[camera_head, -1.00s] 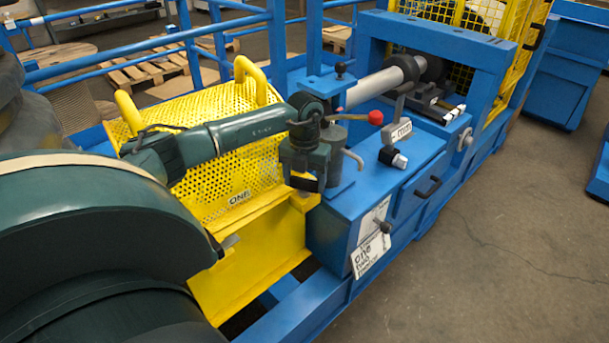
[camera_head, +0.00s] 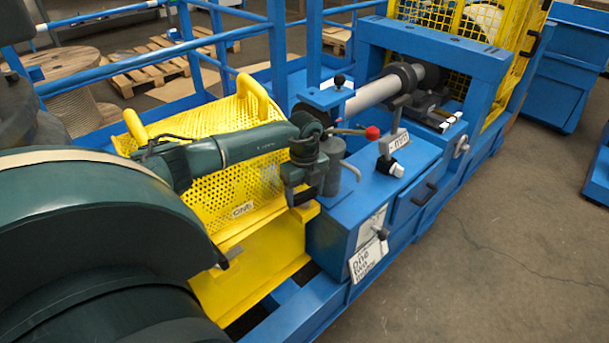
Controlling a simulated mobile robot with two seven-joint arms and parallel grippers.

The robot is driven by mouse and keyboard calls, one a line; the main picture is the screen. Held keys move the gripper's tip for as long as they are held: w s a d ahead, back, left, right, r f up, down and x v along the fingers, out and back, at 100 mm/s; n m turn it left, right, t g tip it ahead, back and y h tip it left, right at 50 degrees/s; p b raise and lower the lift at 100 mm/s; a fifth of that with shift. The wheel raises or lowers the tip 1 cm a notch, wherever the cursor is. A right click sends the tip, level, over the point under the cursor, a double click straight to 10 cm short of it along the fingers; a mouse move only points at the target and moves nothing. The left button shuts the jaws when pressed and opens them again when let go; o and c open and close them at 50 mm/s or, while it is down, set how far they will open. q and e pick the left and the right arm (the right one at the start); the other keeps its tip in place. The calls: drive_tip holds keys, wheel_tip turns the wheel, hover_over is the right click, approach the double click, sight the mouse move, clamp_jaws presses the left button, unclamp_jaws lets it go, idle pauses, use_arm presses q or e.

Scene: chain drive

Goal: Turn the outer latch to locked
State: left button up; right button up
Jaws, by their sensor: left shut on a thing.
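My left gripper (camera_head: 303,194) points down at the right end of the perforated yellow guard (camera_head: 232,180), beside the blue housing. It is shut on a small part at that corner. This is where the outer latch would sit, but my gripper hides it, so its angle cannot be told. A small dark tab (camera_head: 228,252) shows at the guard's near left edge. My right gripper is out of view.
A thin lever with a red ball (camera_head: 372,132) reaches out just right of my wrist. A grey cylinder (camera_head: 333,160) stands close beside my gripper. Labels (camera_head: 368,259) and a dark knob (camera_head: 380,233) are on the housing front. The floor at right is clear.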

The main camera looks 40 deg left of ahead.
sight(305, 192)
use_arm(q)
drive_tip(key=shift+r+n+p, duration=0.1)
drive_tip(key=shift+n+p, duration=0.35)
drive_tip(key=shift+n, duration=0.55)
drive_tip(key=shift+a, duration=0.1)
drive_tip(key=o, duration=1)
wheel_tip(305, 192, up, 13)
drive_tip(key=shift+r+b, duration=0.1)
drive_tip(key=shift+b, duration=0.35)
